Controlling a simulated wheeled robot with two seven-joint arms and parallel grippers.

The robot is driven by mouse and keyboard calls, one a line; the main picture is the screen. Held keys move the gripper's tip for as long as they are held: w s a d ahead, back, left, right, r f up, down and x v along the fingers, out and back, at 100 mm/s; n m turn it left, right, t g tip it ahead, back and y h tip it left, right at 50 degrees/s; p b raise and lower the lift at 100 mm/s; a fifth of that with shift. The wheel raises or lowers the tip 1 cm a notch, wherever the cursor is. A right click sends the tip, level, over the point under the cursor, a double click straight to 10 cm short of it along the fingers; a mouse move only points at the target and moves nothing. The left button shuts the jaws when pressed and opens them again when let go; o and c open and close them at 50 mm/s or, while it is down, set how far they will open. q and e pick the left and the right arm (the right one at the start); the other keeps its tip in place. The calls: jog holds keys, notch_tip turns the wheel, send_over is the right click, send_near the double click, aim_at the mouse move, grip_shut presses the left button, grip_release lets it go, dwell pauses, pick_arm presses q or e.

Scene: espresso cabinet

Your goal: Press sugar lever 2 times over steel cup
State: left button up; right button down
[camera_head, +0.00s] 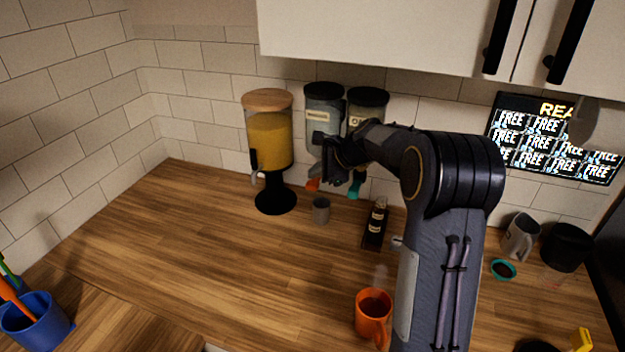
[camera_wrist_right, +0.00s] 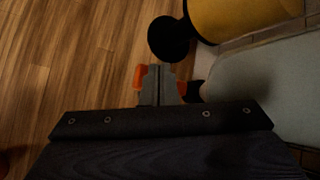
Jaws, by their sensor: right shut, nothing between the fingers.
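A small grey steel cup (camera_head: 321,210) stands upright on the wooden counter, below the wall dispensers. The left wall dispenser (camera_head: 323,104) is pale with a dark lid and a label too small to read. Its orange lever (camera_head: 313,185) sticks out at the bottom, just above and left of the cup. My right gripper (camera_head: 333,160) is shut and empty in front of this dispenser. In the right wrist view the shut fingers (camera_wrist_right: 158,85) overlap the orange lever (camera_wrist_right: 140,77), which shows on both sides of them; I cannot tell whether they touch. The cup is not visible there.
A second wall dispenser (camera_head: 367,100) with a teal lever (camera_head: 355,186) hangs to the right. A yellow-filled dispenser (camera_head: 268,140) on a black stand is to the left. A dark bottle (camera_head: 376,222) and orange mug (camera_head: 373,312) stand on the counter (camera_head: 200,250), clear at left.

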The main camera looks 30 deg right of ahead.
aim_at(315, 184)
notch_tip(315, 184, up, 3)
jog(key=shift+f+p, duration=0.2)
jog(key=shift+p, duration=0.4)
jog(key=shift+r, duration=1.2)
dwell(1.4)
jog(key=n, duration=0.4)
jog(key=shift+r+n, duration=0.15)
jog(key=shift+n, duration=0.25)
notch_tip(315, 184, up, 4)
jog(key=n, duration=1.2)
jog(key=shift+a+f+h, duration=0.15)
jog(key=shift+f+h, duration=0.1)
jog(key=shift+h, duration=0.15)
